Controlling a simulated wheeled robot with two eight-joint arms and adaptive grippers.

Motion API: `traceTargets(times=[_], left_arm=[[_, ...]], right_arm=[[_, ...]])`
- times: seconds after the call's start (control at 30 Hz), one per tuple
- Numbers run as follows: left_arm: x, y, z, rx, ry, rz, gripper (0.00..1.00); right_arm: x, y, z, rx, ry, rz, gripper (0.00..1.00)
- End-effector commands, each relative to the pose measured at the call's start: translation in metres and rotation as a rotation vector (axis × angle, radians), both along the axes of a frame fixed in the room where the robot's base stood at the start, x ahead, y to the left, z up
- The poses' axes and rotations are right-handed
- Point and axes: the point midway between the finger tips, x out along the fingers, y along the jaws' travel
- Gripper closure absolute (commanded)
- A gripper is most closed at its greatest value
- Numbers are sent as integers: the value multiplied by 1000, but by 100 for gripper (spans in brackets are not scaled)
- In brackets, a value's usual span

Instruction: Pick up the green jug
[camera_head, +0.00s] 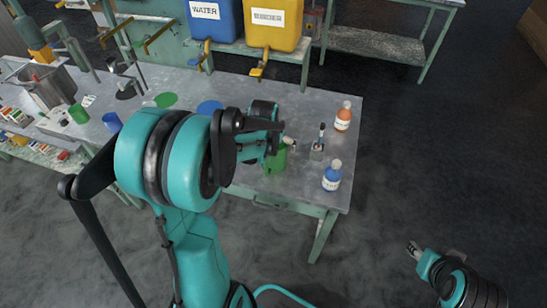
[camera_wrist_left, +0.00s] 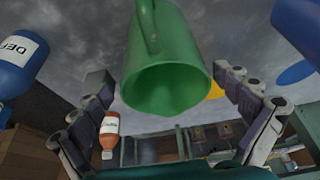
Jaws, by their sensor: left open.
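The green jug (camera_head: 275,163) stands near the front right part of the grey table, partly hidden by my left gripper (camera_head: 279,145). In the left wrist view the green jug (camera_wrist_left: 170,60) fills the middle, with its mouth facing the camera and its handle at the top. The left gripper (camera_wrist_left: 163,82) is open there, one finger on each side of the jug, with gaps visible between fingers and jug. My right gripper (camera_head: 414,249) is at the lower right, off the table and far from the jug; its jaws are too small to read.
A blue labelled bottle (camera_head: 332,175), an orange bottle (camera_head: 343,116) and a small metal holder (camera_head: 318,150) stand right of the jug. Green (camera_head: 166,100) and blue (camera_head: 210,107) discs lie farther left. The WATER (camera_head: 215,20) and yellow (camera_head: 272,25) tanks stand behind.

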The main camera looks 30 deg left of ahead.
Motion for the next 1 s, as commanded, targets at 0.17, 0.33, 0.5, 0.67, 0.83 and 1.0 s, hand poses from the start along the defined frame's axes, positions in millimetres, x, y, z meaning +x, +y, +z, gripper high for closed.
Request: traceTargets(times=[0.17,0.33,0.5,0.67,0.83,1.0], left_arm=[[14,8,-28,0,0,0,0],[20,9,-39,0,-1,0,0],[20,8,-38,0,-1,0,0],[20,9,-38,0,-1,0,29],[20,8,-38,0,-1,0,49],[20,8,-38,0,-1,0,49]], right_arm=[[0,0,-18,0,0,0,60],[0,0,-22,0,0,0,60],[0,0,-21,0,0,0,60],[0,0,-21,0,0,0,60],[0,0,-21,0,0,0,60],[0,0,-21,0,0,0,60]])
